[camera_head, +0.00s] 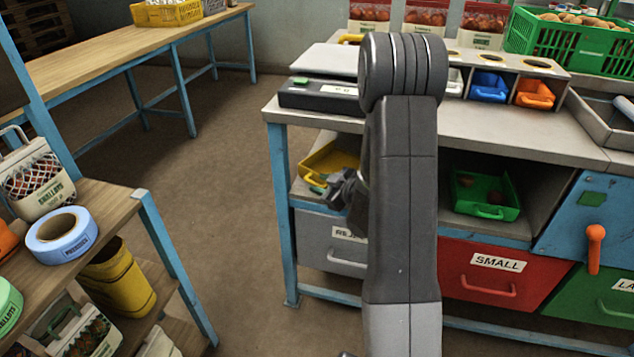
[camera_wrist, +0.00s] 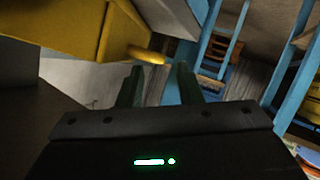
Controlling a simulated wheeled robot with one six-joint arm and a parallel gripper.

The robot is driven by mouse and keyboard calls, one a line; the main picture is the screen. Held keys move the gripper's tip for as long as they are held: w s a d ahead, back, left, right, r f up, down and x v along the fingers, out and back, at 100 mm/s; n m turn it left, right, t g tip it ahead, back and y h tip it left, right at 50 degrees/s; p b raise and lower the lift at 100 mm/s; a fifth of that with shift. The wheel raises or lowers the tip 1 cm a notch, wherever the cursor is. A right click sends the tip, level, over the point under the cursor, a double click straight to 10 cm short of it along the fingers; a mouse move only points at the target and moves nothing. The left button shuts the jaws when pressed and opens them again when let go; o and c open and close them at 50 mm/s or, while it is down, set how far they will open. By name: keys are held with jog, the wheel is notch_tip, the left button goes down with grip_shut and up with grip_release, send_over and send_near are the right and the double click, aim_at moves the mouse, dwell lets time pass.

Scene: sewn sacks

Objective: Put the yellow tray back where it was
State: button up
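The yellow tray (camera_head: 325,158) sits on the shelf under the grey bench, at its left end, partly hidden behind my arm in the head view. In the wrist view the yellow tray (camera_wrist: 68,28) fills the upper left, and its handle (camera_wrist: 147,55) juts out just by my fingertips. My gripper (camera_head: 321,185) is at the tray's front handle; in the wrist view my gripper (camera_wrist: 158,72) shows two dark green fingers standing apart. The handle's end appears at the gap between the tips, with no clear grip on it.
A green tray (camera_head: 484,192) sits on the same shelf to the right. Below are a grey REJECT drawer (camera_head: 338,244) and a red SMALL drawer (camera_head: 498,272). A black scale (camera_head: 318,97) stands on the bench top. Open floor (camera_head: 225,190) lies to the left, before a wooden rack.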

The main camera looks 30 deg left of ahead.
jog(key=p+v, duration=0.1)
jog(key=v, duration=0.8)
jog(key=shift+d, duration=0.2)
jog(key=shift+a, duration=0.1)
jog(key=b+x, duration=0.1)
jog(key=x, duration=1)
jog(key=shift+a+f+b, duration=0.1)
jog(key=shift+b, duration=0.2)
jog(key=r, duration=0.1)
jog(key=r+p, duration=0.1)
jog(key=shift+w+a+r, duration=0.1)
jog(key=shift+a+r, duration=0.1)
jog(key=shift+r, duration=0.55)
